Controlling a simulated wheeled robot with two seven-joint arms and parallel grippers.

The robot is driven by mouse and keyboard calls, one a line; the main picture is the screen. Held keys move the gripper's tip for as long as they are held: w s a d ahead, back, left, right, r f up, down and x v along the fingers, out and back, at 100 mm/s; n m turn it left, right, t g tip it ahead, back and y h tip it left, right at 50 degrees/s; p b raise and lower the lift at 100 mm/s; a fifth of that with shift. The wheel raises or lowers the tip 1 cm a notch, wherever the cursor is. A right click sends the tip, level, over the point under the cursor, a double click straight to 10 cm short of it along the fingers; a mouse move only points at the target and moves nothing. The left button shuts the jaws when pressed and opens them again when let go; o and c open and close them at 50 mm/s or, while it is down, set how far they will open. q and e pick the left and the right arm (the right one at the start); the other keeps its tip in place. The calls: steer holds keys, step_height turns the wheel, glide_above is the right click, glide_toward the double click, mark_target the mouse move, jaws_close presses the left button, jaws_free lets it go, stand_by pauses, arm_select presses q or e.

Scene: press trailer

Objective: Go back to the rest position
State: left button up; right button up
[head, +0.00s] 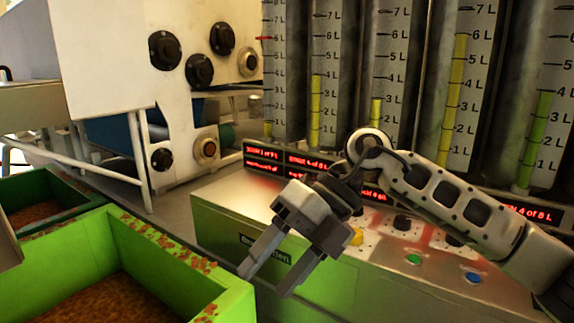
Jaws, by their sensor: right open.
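My right gripper (266,277) is open and empty. It hangs in front of the control panel (225,207), with its two fingers pointing down and to the left. My right arm comes in from the right edge and covers part of the panel and its red displays. A green button (413,259), a blue button (473,278) and a yellow button (356,237) show on the panel top, apart from the fingers. My left gripper is not in view.
A green crate (190,262) with brown granular contents stands at lower left, close to my right gripper. Another green crate (30,187) is behind it. Tall gauge columns (290,70) marked in litres stand behind the panel. A white machine (115,50) with black knobs is at upper left.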

steer(key=s+a+r+m+y+p, duration=0.2)
steer(key=s+a+r+m+y, duration=0.3)
steer(key=y, duration=0.8)
steer(key=w+d+f+m+t+h+p, duration=0.1)
steer(key=w+d+f+m+t+h, duration=0.35)
steer(key=m+t, duration=0.75)
steer(key=w+d+f+m+t+h+p, duration=0.1)
steer(key=w+d+f+m+t+h, duration=0.3)
steer(key=m+t, duration=0.85)
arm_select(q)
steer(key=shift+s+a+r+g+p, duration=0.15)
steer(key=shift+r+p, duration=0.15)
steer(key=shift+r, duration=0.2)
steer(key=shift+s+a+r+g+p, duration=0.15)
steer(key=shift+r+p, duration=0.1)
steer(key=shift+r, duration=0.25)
arm_select(e)
steer(key=s+d+f+m+g+h, duration=0.4)
steer(key=s+d+f+m, duration=0.1)
steer(key=f, duration=0.6)
steer(key=s+d+f+m+g+h, duration=0.5)
steer(key=s+d+f, duration=0.1)
steer(key=s+f, duration=0.4)
steer(key=shift+d+f, duration=0.35)
steer(key=shift+f, duration=0.45)
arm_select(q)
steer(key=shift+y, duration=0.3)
